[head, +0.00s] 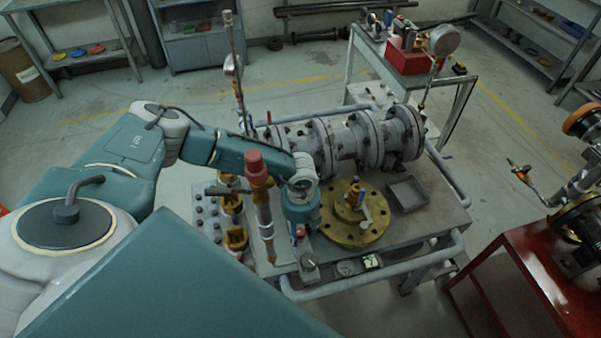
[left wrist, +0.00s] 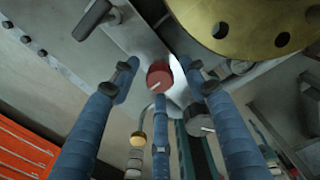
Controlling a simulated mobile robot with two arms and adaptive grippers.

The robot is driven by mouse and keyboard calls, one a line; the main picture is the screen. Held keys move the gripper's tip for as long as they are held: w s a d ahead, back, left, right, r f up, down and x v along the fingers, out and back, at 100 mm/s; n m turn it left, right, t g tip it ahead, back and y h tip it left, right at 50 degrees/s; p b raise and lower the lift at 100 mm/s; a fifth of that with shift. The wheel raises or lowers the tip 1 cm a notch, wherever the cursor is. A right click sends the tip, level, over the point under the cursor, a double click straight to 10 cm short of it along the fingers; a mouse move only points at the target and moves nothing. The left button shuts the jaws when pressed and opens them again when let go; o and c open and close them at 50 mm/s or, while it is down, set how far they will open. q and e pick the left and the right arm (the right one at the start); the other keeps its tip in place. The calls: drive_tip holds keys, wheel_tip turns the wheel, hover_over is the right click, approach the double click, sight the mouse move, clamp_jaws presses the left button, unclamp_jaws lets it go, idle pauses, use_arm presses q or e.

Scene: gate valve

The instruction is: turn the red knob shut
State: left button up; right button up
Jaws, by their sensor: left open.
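The red knob (left wrist: 160,76) is a small round knob with a pale line across its face, at the upper middle of the left wrist view. In the head view a small red spot that looks like this knob (head: 300,231) shows at the near edge of the workbench, just below my left gripper (head: 301,217). The left gripper's blue fingers (left wrist: 160,88) are spread open around the knob, with a gap on each side. No contact shows. The gripper's fingers are mostly hidden in the head view. My right gripper is not in view.
A grey knob (left wrist: 200,124) sits beside the red one. A brass flange (head: 354,228) lies close to the right of my wrist. A red-capped upright valve (head: 257,170) stands to its left. A large grey pipe valve (head: 345,140) lies behind. A grey tray (head: 408,193) is farther right.

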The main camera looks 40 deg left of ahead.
use_arm(q)
drive_tip(key=c, duration=0.3)
drive_tip(key=shift+a, duration=0.1)
clamp_jaws()
drive_tip(key=shift+m+b, duration=0.4)
drive_tip(key=shift+m, duration=0.2)
drive_tip(key=m+b, duration=0.2)
drive_tip(key=m, duration=0.1)
drive_tip(key=shift+f, duration=0.15)
drive_tip(key=m+b, duration=0.2)
drive_tip(key=m, duration=0.2)
drive_tip(key=shift+w, duration=0.1)
drive_tip(key=m+b, duration=0.8)
drive_tip(key=shift+m, duration=0.4)
drive_tip(key=shift+m+b, duration=0.4)
drive_tip(key=shift+b, duration=0.1)
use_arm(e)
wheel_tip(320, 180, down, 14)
use_arm(q)
drive_tip(key=shift+r, duration=0.2)
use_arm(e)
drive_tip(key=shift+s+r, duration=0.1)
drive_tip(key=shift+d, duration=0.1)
